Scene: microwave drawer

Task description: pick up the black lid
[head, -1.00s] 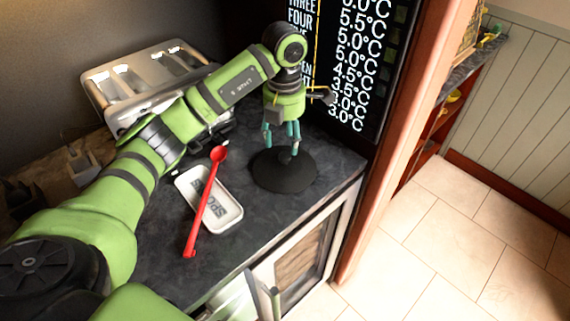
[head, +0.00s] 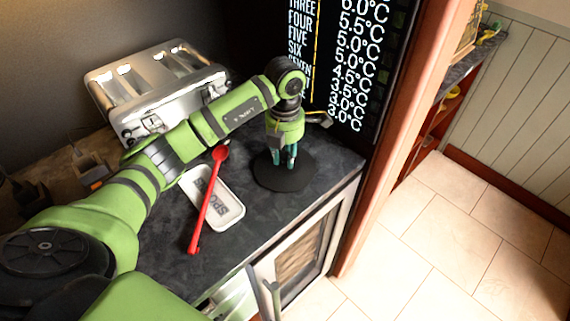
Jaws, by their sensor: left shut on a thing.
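The black lid (head: 285,179) is a round dark disc on the dark countertop, near the right end by the wooden post. My left gripper (head: 285,160) comes down over it from above, fingers pointing down. Its fingers are closed together around the knob at the lid's middle, which they largely hide. The lid looks flat on or very close to the counter; I cannot tell if there is a gap under it. My right gripper is not in view.
A white spoon rest (head: 217,199) with a red spoon (head: 208,200) across it lies left of the lid. A silver toaster (head: 155,88) stands at the back left. A temperature board (head: 345,60) rises behind. An appliance with a glass door (head: 300,255) is below the counter edge.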

